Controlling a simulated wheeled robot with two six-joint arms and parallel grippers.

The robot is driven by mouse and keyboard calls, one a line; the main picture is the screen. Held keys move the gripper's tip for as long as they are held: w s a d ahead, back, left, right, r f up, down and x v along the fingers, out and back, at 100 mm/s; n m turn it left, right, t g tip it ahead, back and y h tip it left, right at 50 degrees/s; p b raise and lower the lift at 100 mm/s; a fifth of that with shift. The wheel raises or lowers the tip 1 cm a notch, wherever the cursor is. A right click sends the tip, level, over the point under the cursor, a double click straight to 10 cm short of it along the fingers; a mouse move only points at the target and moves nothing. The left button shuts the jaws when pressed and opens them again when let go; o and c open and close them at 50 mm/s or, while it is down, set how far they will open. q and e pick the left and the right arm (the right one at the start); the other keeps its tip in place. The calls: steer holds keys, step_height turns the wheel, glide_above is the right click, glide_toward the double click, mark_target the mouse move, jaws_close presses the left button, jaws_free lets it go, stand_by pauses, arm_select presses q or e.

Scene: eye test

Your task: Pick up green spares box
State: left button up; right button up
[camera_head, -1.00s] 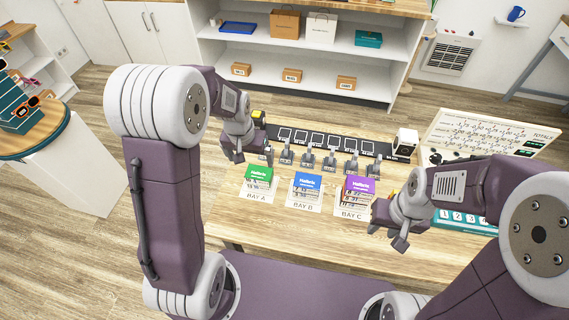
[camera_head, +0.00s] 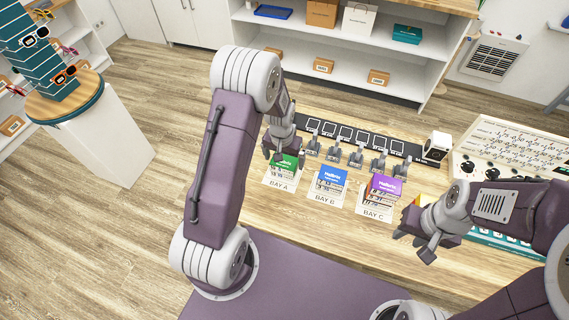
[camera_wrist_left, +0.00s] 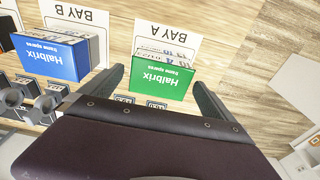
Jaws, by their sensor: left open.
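The green spares box (camera_head: 291,160) stands on the BAY A card (camera_head: 277,183) on the wooden table, partly hidden by my left gripper in the head view. My left gripper (camera_head: 284,157) is open and points down at the box. In the left wrist view the green box (camera_wrist_left: 161,82) shows between the two open fingers of my left gripper (camera_wrist_left: 158,77), with bare space on either side. The fingers do not appear to touch it. My right gripper (camera_head: 414,245) appears open and empty, low to the right of BAY C.
The blue box (camera_head: 332,180) stands in BAY B, close beside the green one, and the purple box (camera_head: 384,187) in BAY C. A row of grey levers (camera_head: 356,159) stands close behind the boxes. A white speaker-like block (camera_head: 437,146) and a cream panel (camera_head: 507,150) are at the right.

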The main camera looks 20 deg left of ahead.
arm_select(q)
steer(key=f, duration=0.2)
steer(key=shift+w+f, duration=0.3)
steer(key=shift+r, duration=0.1)
steer(key=c, duration=1.4)
